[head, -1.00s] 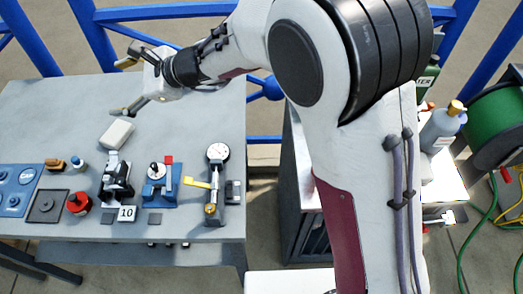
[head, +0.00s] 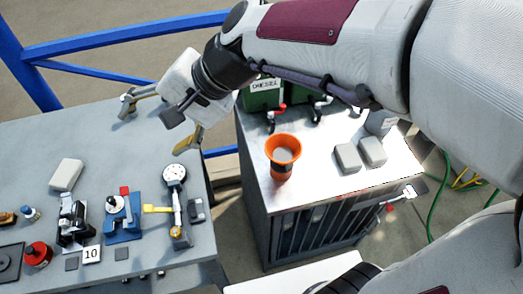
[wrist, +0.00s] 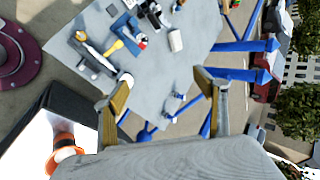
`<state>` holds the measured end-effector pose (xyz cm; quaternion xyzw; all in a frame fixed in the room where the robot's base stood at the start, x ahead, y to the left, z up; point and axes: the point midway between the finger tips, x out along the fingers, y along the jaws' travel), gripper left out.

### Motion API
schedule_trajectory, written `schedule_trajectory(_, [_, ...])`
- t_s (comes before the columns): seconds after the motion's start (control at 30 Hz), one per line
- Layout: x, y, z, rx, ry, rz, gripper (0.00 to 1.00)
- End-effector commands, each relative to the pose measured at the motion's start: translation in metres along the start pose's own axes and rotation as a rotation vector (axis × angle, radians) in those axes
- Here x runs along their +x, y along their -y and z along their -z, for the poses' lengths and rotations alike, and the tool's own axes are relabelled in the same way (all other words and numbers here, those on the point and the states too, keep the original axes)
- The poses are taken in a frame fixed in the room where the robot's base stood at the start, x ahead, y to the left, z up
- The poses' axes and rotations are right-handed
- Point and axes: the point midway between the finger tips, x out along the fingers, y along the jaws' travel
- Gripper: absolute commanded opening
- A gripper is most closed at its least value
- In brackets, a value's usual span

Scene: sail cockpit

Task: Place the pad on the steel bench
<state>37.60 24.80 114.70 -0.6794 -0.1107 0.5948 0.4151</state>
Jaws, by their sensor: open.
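A white pad (head: 66,174) lies flat on the grey table at the left in the head view; it also shows in the wrist view (wrist: 175,40). Two similar light grey pads (head: 347,158) (head: 372,151) lie side by side on the steel bench (head: 310,190), right of the table. My gripper (head: 157,122) is over the right back part of the grey table, to the right of and apart from the white pad. In the wrist view its fingers (wrist: 162,75) are spread wide with nothing held between them.
An orange funnel (head: 283,155) stands on the bench's left part, with green diesel cans (head: 262,95) behind. A dial gauge (head: 175,178), blue fixture (head: 123,218) and red container (head: 38,254) stand on the grey table (head: 110,135). Blue rails run behind. A gap separates table and bench.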

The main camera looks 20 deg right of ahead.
Motion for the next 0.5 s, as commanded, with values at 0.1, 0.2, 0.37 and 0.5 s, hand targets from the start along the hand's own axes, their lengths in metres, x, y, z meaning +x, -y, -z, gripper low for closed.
schedule_trajectory(0.1, [-0.023,-0.026,-0.002,-0.091,-0.047,-0.054,0.72])
schedule_trajectory(0.2, [-0.041,-0.048,-0.003,-0.164,-0.083,-0.106,0.72])
schedule_trajectory(0.37, [-0.068,-0.084,-0.004,-0.277,-0.141,-0.197,0.72])
schedule_trajectory(0.5, [-0.092,-0.117,-0.005,-0.367,-0.190,-0.286,0.72])
